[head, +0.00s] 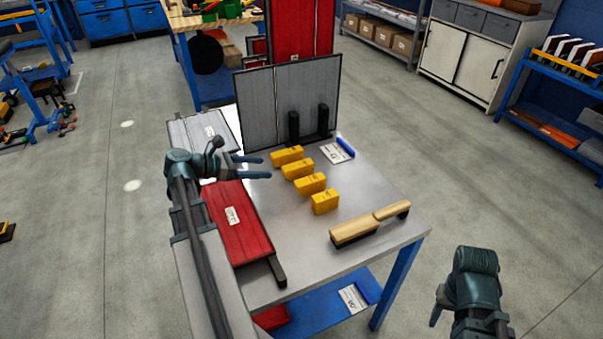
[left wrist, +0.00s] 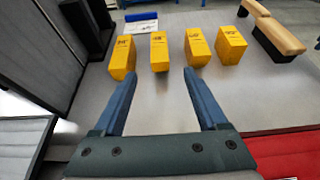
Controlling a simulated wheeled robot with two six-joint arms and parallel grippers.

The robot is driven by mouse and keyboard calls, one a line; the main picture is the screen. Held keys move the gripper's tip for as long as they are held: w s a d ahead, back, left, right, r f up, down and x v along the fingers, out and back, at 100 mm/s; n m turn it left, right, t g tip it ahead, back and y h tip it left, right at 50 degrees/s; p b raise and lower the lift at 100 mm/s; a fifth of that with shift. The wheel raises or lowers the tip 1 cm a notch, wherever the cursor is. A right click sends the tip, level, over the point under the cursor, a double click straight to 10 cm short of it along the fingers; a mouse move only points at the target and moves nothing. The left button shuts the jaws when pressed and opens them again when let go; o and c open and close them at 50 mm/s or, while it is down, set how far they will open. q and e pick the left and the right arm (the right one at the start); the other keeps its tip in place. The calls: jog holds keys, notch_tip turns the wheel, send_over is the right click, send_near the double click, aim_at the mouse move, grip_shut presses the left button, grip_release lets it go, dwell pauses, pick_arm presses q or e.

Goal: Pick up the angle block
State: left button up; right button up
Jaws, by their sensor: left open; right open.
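Several yellow angle blocks stand in a slanting row on the grey worktable. In the head view they run from a far block (head: 287,156) past two middle blocks (head: 297,170) (head: 310,184) to a near block (head: 325,202). In the left wrist view they stand side by side, from the leftmost (left wrist: 122,57) to the rightmost (left wrist: 231,45). My left gripper (head: 258,167) is open and empty, left of the row with fingers pointing at it. In the left wrist view its fingertips (left wrist: 159,76) lie short of the blocks. My right gripper (head: 437,303) is open, off the table's right side.
A wooden-handled brush (head: 370,224) lies near the table's front right. Grey panels (head: 290,95) stand upright at the back beside black supports (head: 323,118). A red panel (head: 235,222) lies on the left under my left arm. A labelled card (head: 335,153) lies behind the blocks.

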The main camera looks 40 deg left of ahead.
aim_at(295, 166)
pick_arm(q)
jog(key=b+x, duration=0.3)
jog(key=x, duration=0.5)
jog(key=shift+w+d, duration=0.15)
jog(key=shift+w, duration=0.05)
jog(key=shift+w, duration=0.1)
jog(key=x, duration=0.1)
jog(key=b+x, duration=0.1)
jog(key=x, duration=0.3)
jog(key=shift+w+d+r, duration=0.1)
jog(key=shift+w+r, duration=0.1)
jog(key=shift+r, duration=0.05)
jog(key=shift+r, duration=0.1)
jog(key=shift+c, duration=0.2)
grip_shut()
